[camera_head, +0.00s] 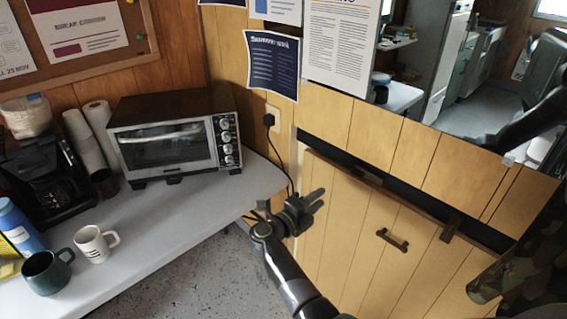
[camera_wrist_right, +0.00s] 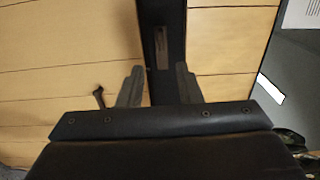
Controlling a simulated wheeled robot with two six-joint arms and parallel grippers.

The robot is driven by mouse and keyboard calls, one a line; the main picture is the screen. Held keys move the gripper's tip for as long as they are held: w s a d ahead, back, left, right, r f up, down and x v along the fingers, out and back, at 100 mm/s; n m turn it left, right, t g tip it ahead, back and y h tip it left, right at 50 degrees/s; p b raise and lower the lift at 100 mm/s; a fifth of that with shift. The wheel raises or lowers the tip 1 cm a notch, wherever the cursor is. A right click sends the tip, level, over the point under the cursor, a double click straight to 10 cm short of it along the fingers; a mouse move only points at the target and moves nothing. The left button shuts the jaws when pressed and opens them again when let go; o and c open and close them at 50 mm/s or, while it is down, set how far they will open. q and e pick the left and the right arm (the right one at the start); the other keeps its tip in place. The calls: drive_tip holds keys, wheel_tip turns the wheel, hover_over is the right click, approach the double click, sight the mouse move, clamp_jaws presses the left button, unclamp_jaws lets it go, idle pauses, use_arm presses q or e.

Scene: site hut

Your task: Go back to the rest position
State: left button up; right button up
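My right arm comes up from the bottom middle of the head view, and my right gripper (camera_head: 312,200) is in front of the wood-panelled wall, just right of the table's corner. In the right wrist view its two grey fingers (camera_wrist_right: 158,82) stand apart with nothing held between them. A dark rail on the panelling shows behind the gap. My left gripper is not in view.
A grey table (camera_head: 180,215) on the left holds a toaster oven (camera_head: 170,140), coffee maker (camera_head: 45,175), cups and mugs (camera_head: 95,243). A dark rail (camera_head: 345,163) and a handle (camera_head: 392,240) are on the panelling. Speckled floor (camera_head: 205,270) is clear.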

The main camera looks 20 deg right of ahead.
drive_tip(key=s+a+f+n+t+y, duration=0.1)
drive_tip(key=s+f+n+t+y, duration=0.1)
drive_tip(key=s+f+n+y, duration=0.55)
drive_tip(key=s+a+f+n+t+y, duration=0.15)
drive_tip(key=s+f+n, duration=0.25)
drive_tip(key=f+n, duration=0.8)
drive_tip(key=s+f+n+t+y, duration=0.1)
drive_tip(key=s+f+n+y, duration=0.45)
drive_tip(key=f, duration=0.95)
drive_tip(key=s+d+f+n+g, duration=0.1)
drive_tip(key=s+f+n+g, duration=0.1)
drive_tip(key=s, duration=1)
drive_tip(key=s+f+n+g, duration=0.1)
drive_tip(key=s+f+g, duration=0.4)
drive_tip(key=s, duration=0.7)
drive_tip(key=s+d+f+n+g, duration=0.1)
drive_tip(key=s+f+n+g, duration=0.1)
drive_tip(key=s+f, duration=0.5)
drive_tip(key=s+g+y, duration=0.1)
drive_tip(key=s, duration=0.4)
drive_tip(key=shift+s+d+n+g, duration=0.3)
drive_tip(key=shift+s+d+g, duration=0.05)
